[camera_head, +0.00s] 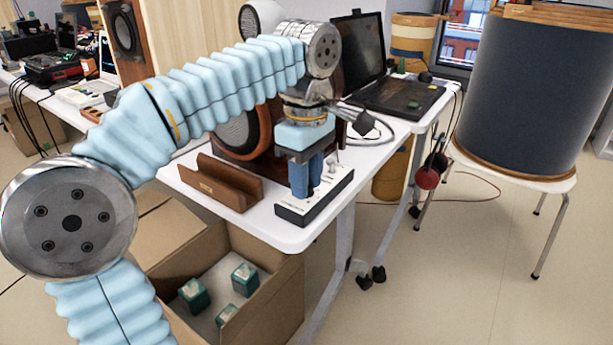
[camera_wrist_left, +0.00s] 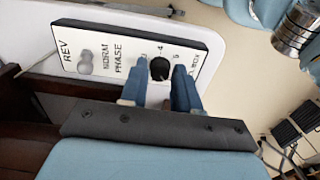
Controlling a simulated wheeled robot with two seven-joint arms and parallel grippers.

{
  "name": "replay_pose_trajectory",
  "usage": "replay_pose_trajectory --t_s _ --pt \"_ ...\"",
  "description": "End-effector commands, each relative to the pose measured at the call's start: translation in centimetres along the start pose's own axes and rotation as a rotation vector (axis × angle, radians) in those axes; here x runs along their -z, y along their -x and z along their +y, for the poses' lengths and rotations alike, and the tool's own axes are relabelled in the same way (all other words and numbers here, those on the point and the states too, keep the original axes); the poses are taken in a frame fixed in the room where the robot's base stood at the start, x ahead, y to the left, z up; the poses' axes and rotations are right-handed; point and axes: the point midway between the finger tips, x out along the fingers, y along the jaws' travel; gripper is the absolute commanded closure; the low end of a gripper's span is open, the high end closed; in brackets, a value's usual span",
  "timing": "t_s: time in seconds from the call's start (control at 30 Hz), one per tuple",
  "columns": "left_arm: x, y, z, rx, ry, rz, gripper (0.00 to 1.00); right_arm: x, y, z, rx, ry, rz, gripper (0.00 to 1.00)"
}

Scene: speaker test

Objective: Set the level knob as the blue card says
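The white control panel (camera_head: 328,192) is a long box with black sides near the front corner of the white table. In the left wrist view, the panel (camera_wrist_left: 105,72) bears a black level knob (camera_wrist_left: 160,69) with a number scale around it, partly hidden. A grey toggle switch (camera_wrist_left: 85,62) stands beside the words REV, NORM and PHASE. My left gripper (camera_head: 307,189) points down over the panel. Its two blue fingers stand on either side of the knob, seemingly with small gaps. I cannot make out a blue card in either view. My right gripper is not in view.
A brown wooden holder (camera_head: 221,183) lies left of the panel. A speaker (camera_head: 238,135) stands behind, partly hidden by my arm. An open laptop (camera_head: 398,95) is at the back right. Below the table, a cardboard box (camera_head: 275,308) holds several green items.

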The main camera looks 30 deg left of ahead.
Motion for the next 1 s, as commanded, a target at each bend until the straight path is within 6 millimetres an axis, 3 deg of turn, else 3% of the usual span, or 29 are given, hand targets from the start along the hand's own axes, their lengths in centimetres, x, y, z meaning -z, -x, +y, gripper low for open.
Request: replay_pose_trajectory --t_s 0.03,0.2,0.57,1.0 --pt "0.0 0.0 0.0 0.0 0.0 0.0 0.77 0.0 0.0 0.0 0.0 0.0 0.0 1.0" --pt "0.0 0.0 0.0 0.001 0.0 0.0 1.0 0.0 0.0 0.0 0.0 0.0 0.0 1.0" --pt "0.0 0.1 0.0 0.003 -0.049 0.001 1.0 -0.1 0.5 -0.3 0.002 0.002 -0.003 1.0" --pt "0.0 0.3 0.0 0.003 -0.383 0.001 1.0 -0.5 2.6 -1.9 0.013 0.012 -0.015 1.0"
